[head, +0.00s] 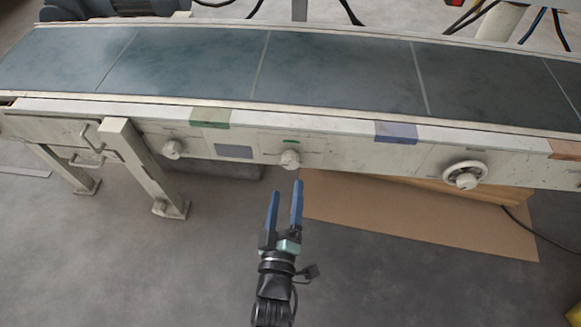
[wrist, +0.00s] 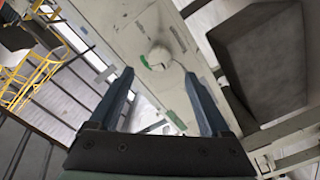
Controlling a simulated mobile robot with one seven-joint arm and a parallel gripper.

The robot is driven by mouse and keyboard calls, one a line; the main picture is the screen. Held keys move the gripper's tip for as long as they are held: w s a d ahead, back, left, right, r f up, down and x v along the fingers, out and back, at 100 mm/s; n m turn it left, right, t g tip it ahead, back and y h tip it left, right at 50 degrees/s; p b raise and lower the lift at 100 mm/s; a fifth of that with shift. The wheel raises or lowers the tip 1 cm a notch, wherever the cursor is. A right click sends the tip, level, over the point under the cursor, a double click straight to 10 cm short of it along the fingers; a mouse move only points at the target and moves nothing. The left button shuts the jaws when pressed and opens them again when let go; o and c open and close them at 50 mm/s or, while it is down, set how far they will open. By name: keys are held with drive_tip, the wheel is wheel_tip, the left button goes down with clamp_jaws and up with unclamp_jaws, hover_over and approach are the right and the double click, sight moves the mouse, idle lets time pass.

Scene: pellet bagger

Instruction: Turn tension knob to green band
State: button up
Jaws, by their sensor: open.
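A pale round knob (head: 290,159) sits on the conveyor's front panel, with a short green band (head: 291,141) just above it. In the wrist view the same knob (wrist: 160,56) shows beyond the fingertips, with the green band (wrist: 144,63) at its lower left. My gripper (head: 285,187) is open and empty, with its two blue fingers pointing up toward the panel. It is below the knob in the head view and apart from it. In the wrist view the knob lies between and ahead of the fingers (wrist: 158,74). The knob's pointer mark is too small to read.
Another pale knob (head: 173,149) is on the panel to the left and a handwheel (head: 464,175) to the right. Green (head: 210,117) and blue (head: 396,132) patches mark the rail. A conveyor leg (head: 145,170) stands at left. Cardboard (head: 400,215) lies on the floor.

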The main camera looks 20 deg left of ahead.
sight(290, 166)
drive_tip(key=b+x, duration=0.3)
drive_tip(key=x, duration=0.5)
drive_tip(key=shift+w+f, duration=0.1)
drive_tip(key=shift+w, duration=0.2)
clamp_jaws()
